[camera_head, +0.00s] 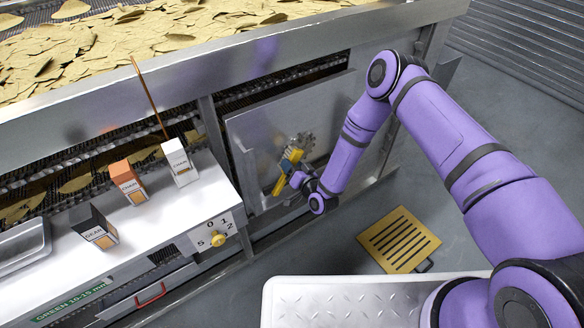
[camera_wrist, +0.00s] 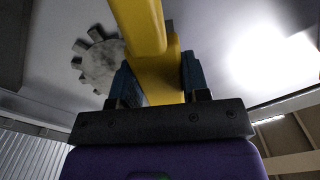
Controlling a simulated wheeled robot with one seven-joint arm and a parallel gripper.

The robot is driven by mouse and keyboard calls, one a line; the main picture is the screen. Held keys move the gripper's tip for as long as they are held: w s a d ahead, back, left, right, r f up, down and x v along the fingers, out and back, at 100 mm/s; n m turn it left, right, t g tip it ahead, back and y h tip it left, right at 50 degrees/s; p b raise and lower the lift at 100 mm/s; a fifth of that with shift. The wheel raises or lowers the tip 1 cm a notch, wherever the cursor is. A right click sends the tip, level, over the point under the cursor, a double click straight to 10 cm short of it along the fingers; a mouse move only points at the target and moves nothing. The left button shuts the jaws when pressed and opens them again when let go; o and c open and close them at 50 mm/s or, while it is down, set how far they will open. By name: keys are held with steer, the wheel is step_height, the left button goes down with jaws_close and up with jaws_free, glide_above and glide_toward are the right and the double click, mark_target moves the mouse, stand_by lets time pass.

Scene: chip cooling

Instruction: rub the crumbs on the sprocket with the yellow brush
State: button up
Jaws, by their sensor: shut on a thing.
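My gripper (camera_head: 297,170) is shut on the yellow brush (camera_head: 291,155) in front of the metal side panel of the conveyor. In the wrist view the yellow brush (camera_wrist: 155,62) rises between the two blue fingers of my gripper (camera_wrist: 153,80). The sprocket (camera_head: 305,141), a grey toothed wheel, is on the panel just behind and right of the brush. In the wrist view the sprocket (camera_wrist: 100,62) is left of the brush, partly hidden by it. I cannot tell whether the brush touches the sprocket. Crumbs on the sprocket are too small to make out.
A white counter (camera_head: 150,225) with several small cartons and a yellow knob (camera_head: 218,240) stands at the left. Chips (camera_head: 100,45) cover the conveyor above. A yellow floor grate (camera_head: 398,240) lies below right. The grey floor around it is mostly open.

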mark_target(299, 159)
steer(key=shift+w+d, duration=1.05)
steer(key=shift+d, duration=0.55)
steer(key=shift+w+d, duration=1.05)
steer(key=shift+d, duration=0.5)
steer(key=shift+w+d, duration=1.05)
steer(key=shift+d, duration=0.55)
steer(key=shift+w+r, duration=0.1)
steer(key=shift+r, duration=0.7)
steer(key=shift+s+a, duration=0.6)
steer(key=shift+a, duration=0.2)
steer(key=shift+s+a, duration=0.6)
steer(key=shift+a, duration=0.2)
steer(key=shift+s+a+r, duration=0.1)
steer(key=shift+s+a, duration=0.25)
steer(key=shift+a, duration=0.3)
steer(key=shift+s+a+f, duration=0.1)
steer(key=shift+s+a, duration=0.3)
steer(key=shift+a, duration=0.25)
steer(key=shift+s+a+r, duration=0.1)
steer(key=shift+s+a, duration=0.25)
steer(key=shift+a, duration=0.3)
steer(key=shift+s+a, duration=0.45)
steer(key=shift+a, duration=0.2)
steer(key=shift+s+a, duration=0.45)
steer(key=shift+a, duration=0.15)
steer(key=v, duration=0.6)
